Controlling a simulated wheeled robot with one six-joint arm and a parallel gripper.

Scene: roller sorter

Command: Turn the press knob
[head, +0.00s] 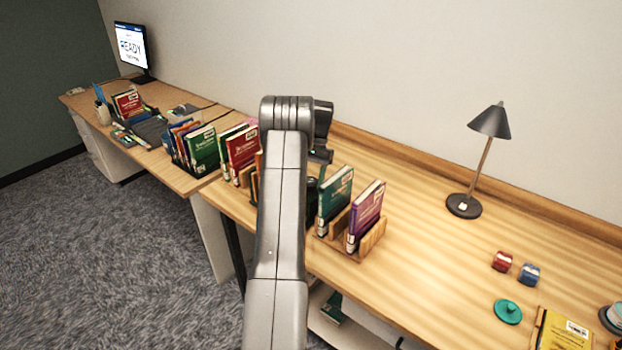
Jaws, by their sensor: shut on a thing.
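My gripper (320,156) points down just right of my upright arm link, over the desk between two groups of books. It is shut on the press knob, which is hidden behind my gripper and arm. A dark green piece (312,190), which looks like part of the press, shows just below my gripper, beside the arm. The fingertips and the turn of the knob cannot be made out.
A wooden rack (372,238) with a green book (335,197) and a purple book (366,214) stands close right of my arm. A red book (242,150) stands close left. A lamp (464,206), small blocks and a teal disc (508,311) are farther right. The desk between is clear.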

